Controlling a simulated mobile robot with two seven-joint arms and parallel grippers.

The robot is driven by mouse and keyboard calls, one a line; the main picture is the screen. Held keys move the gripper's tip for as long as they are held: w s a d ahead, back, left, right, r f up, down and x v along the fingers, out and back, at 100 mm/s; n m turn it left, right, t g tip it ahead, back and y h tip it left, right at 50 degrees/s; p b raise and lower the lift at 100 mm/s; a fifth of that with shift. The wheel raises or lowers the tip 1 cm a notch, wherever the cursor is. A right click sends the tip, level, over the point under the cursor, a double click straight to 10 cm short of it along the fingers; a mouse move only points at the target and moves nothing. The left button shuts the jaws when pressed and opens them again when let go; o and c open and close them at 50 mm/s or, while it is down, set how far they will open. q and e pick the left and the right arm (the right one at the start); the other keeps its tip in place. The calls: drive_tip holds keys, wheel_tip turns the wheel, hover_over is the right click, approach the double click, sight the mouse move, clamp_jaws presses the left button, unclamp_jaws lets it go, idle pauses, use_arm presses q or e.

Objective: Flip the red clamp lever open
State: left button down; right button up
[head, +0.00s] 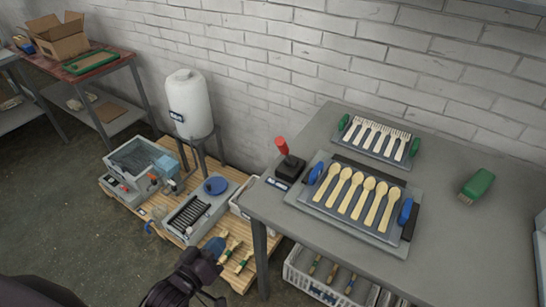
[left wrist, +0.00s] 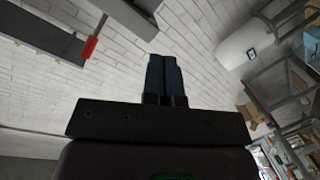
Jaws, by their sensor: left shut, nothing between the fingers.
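The red clamp lever (head: 282,146) stands up, leaning slightly, from a small black base (head: 290,168) at the left end of the grey table. In the left wrist view a red handle (left wrist: 89,47), which looks like this lever, is at the upper left, apart from the fingers. My left gripper (head: 215,245) is low in front of the table's left side, below and left of the lever. Its dark blue fingers (left wrist: 165,78) are together and empty. My right gripper is not in view.
A tray of wooden spoons (head: 330,215) with blue handles lies beside the lever. A fork tray (head: 364,150) is behind it, and a green brush (head: 477,184) to the right. The table's front right is clear. A pallet (head: 240,277) with machines stands left, and a white crate (head: 312,285) below.

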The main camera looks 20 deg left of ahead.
sight(286, 152)
use_arm(q)
drive_tip(key=w+d+r+n+t+h, duration=0.2)
drive_tip(key=w+r+n+t+h, duration=0.3)
drive_tip(key=w+r+n+h, duration=0.1)
drive_tip(key=shift+w+d+r+n+h+b, duration=0.25)
drive_tip(key=shift+w+r+n+h+b, duration=0.15)
drive_tip(key=shift+w+r+h, duration=0.7)
drive_tip(key=shift+s+r+y, duration=0.15)
drive_tip(key=shift+r+y, duration=0.1)
drive_tip(key=shift+y, duration=0.05)
drive_tip(key=x, duration=1.3)
drive_tip(key=shift+w+d+r+p, duration=0.2)
drive_tip(key=shift+w+r+p, duration=0.05)
drive_tip(key=shift+w+p, duration=0.05)
